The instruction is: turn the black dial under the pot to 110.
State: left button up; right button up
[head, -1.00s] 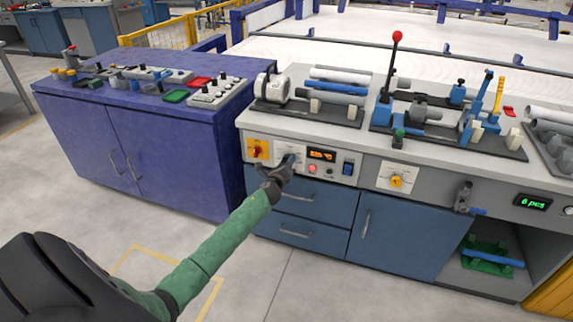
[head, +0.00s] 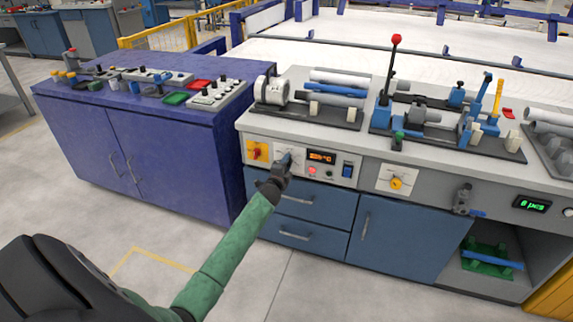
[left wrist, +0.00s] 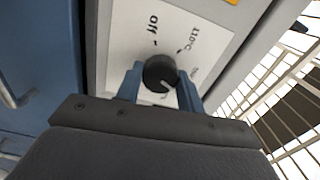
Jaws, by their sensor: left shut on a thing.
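The black dial (left wrist: 160,73) sits on a white plate (left wrist: 195,30) marked "off" and "110°C" in the left wrist view. A light pointer line on the dial faces toward the lower right of that picture, not clearly at either label. My left gripper (left wrist: 160,88) is shut on the dial, with a blue finger on each side of it. In the head view the left gripper (head: 284,163) is at the front panel and hides the dial. The white pot (head: 270,88) stands on the bench above. My right gripper is not in view.
An orange-lit display (head: 321,157), a red light (head: 312,170) and a blue switch (head: 347,169) are right of the gripper. A yellow plate with a red knob (head: 257,151) is left of it. Blue drawers (head: 305,205) lie below. The purple cabinet (head: 150,150) stands at the left.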

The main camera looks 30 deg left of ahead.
pick_arm(q)
jog(key=n+p, duration=0.4)
jog(key=n, duration=1.2)
jog(key=shift+s+a+n+p, duration=0.1)
jog(key=shift+n+p, duration=0.2)
jog(key=shift+p, duration=0.05)
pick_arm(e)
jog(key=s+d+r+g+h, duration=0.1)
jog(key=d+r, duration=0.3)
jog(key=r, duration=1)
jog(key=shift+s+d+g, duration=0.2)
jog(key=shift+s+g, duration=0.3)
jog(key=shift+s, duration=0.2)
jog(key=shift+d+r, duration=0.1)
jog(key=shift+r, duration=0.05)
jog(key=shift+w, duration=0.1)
pick_arm(q)
jog(key=o, duration=1)
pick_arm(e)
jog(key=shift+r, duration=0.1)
